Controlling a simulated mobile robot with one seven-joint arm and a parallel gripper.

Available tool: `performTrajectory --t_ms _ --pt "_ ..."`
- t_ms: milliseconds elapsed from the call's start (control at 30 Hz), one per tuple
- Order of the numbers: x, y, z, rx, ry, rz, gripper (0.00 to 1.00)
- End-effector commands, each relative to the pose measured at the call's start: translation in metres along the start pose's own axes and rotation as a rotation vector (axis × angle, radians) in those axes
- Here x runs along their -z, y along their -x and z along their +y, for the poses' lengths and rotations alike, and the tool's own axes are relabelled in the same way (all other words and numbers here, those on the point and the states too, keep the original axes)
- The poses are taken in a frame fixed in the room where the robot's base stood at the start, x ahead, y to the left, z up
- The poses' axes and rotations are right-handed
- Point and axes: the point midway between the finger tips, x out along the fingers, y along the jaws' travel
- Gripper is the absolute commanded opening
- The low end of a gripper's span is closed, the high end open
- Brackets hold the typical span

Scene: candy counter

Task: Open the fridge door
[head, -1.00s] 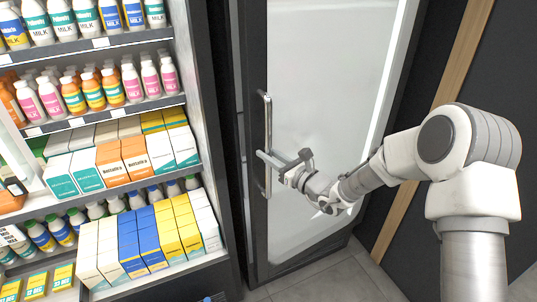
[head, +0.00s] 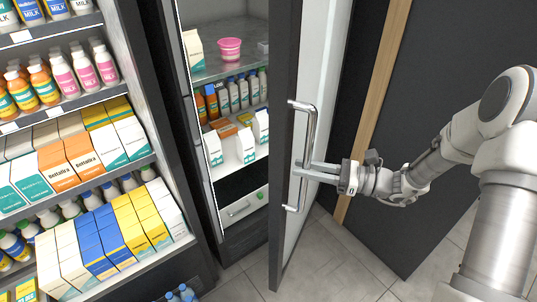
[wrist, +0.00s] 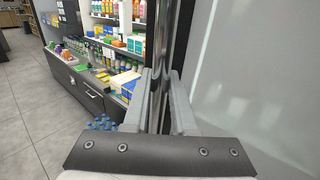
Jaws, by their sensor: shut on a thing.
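The fridge door (head: 318,60) stands swung well open in the head view, its dark edge towards me and the fridge interior (head: 225,100) showing to its left. The door's long metal handle (head: 311,125) runs upright on its outer face. My gripper (head: 303,171) reaches in from the right and is shut on the handle at its lower part. In the wrist view the two fingers (wrist: 158,105) sit on either side of the handle bar (wrist: 162,40), with the pale door panel to the right.
An open shelf unit (head: 150,100) with cartons and bottles stands left of the fridge. Inside the fridge are a pink tub (head: 230,48), cartons and bottles. A dark wall with a wooden strip (head: 375,100) is behind the door. Tiled floor (head: 340,270) is clear below it.

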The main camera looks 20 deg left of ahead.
Motion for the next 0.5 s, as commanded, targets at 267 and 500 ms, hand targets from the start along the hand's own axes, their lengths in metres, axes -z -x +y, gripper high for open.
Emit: performTrajectory --t_ms 267,500 --pt "0.0 0.077 -0.001 0.005 0.0 0.0 0.0" --pt "0.0 0.114 -0.004 0.002 0.002 0.0 0.0"
